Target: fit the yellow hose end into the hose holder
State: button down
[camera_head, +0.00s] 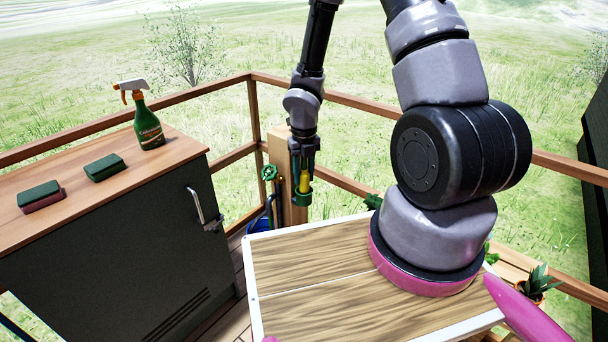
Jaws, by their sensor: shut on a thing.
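The yellow hose end (304,184) is upright between the fingers of my gripper (304,168), which points down and is shut on it. A green ring-shaped hose holder (302,198) is on the front of the wooden post (281,165). The lower part of the yellow hose end overlaps the holder in the picture. I cannot tell whether it is inside the ring or just above or in front of it. My gripper's fingers are small and dark here and partly cover the hose end.
A green tap (269,173) is on the post's left, with a blue object (260,222) below. A dark cabinet (120,235) at left carries a spray bottle (146,125) and two sponges (104,167) (41,196). Wooden railings (350,102) run behind; potted plants (537,284) stand at right.

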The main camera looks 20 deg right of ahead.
jog(key=c, duration=0.5)
grip_release()
jog(key=shift+f, duration=0.15)
